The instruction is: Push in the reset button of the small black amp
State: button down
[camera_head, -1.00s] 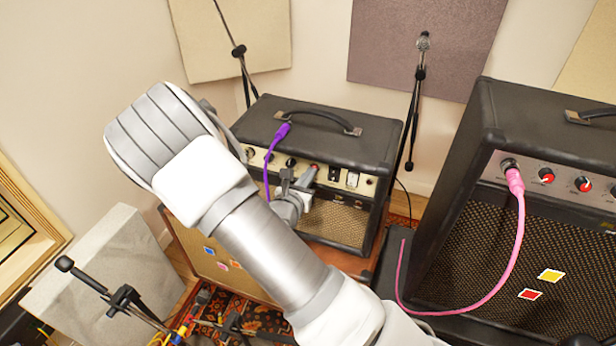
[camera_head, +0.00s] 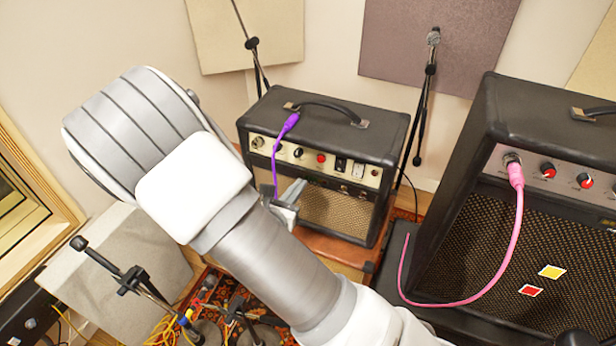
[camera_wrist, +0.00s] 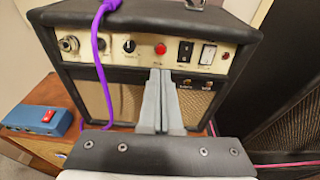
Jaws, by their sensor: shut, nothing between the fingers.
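The small black amp (camera_head: 325,132) stands upright with its cream control panel facing me. A round red button (camera_head: 321,157) sits near the middle of the panel; no label on it is readable. In the wrist view the red button (camera_wrist: 160,48) is just above my fingertips. It does not look clearly pushed in or out. My gripper (camera_wrist: 162,73) is shut and empty, with its fingers pointing at the panel just below the button. In the head view my gripper (camera_head: 298,187) is in front of the amp's grille. I cannot tell the exact gap to the panel.
A black switch (camera_wrist: 185,50) and a white switch (camera_wrist: 207,53) are right of the button. A larger amp (camera_head: 480,240) with a pink cable (camera_head: 518,230) stands right. A blue pedal (camera_wrist: 40,118) lies left.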

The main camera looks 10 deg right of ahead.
jog(key=shift+v, duration=1.35)
jog(key=shift+r, duration=0.1)
jog(key=s+d+r+m+g, duration=0.9)
jog(key=s+d+m+g, duration=0.3)
jog(key=m, duration=0.5)
jog(key=s+a+r+m+t+y, duration=0.4)
jog(key=s+r+m+y, duration=0.4)
jog(key=r+m, duration=0.3)
jog(key=shift+a+m+t+y, duration=0.3)
jog(key=shift+a+m+y, duration=0.1)
jog(key=shift+m, duration=0.2)
